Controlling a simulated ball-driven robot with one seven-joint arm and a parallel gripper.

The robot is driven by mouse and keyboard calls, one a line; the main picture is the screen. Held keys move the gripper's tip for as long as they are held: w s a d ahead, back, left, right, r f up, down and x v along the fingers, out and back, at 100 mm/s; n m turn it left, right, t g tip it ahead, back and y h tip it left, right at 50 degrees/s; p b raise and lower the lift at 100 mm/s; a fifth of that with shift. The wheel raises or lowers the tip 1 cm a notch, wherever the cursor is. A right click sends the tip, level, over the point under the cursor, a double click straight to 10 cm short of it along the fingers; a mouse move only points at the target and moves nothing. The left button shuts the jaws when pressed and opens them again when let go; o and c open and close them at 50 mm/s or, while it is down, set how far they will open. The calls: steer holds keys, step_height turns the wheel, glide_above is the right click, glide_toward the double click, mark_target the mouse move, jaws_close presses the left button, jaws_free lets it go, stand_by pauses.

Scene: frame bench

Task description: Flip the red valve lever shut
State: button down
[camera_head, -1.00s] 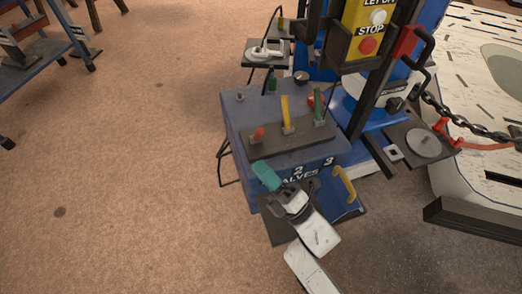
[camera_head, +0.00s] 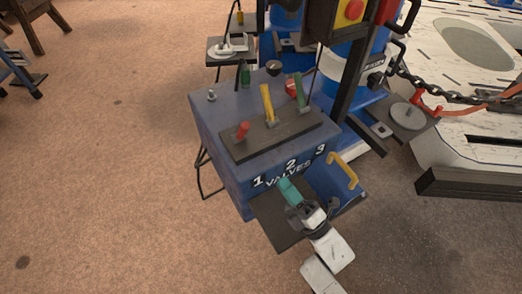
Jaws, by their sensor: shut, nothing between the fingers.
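The red valve lever (camera_head: 242,131) is on the left of a dark valve strip (camera_head: 262,139) on top of the blue valve box (camera_head: 215,115). It shows shorter than the upright yellow lever (camera_head: 267,102) and green lever (camera_head: 299,90), so it looks tilted towards me; its exact angle is hard to tell. My gripper (camera_head: 286,186), with teal fingertips, is shut and empty. In the picture it is below the "VALVES" label on the box front, over a dark plate (camera_head: 270,220), below and right of the red lever and apart from it.
A yellow handle (camera_head: 343,170) is at the box's right front. A post with a red button (camera_head: 354,10) rises behind on the right. A round red part (camera_head: 293,87), a green bottle (camera_head: 245,75) and a small knob (camera_head: 211,96) are on the box top. Open floor is on the left.

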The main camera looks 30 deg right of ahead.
mark_target(242, 132)
steer(key=x, duration=1.4)
steer(key=shift+s+p, duration=0.1)
steer(key=shift+p, duration=0.25)
steer(key=shift+r, duration=0.1)
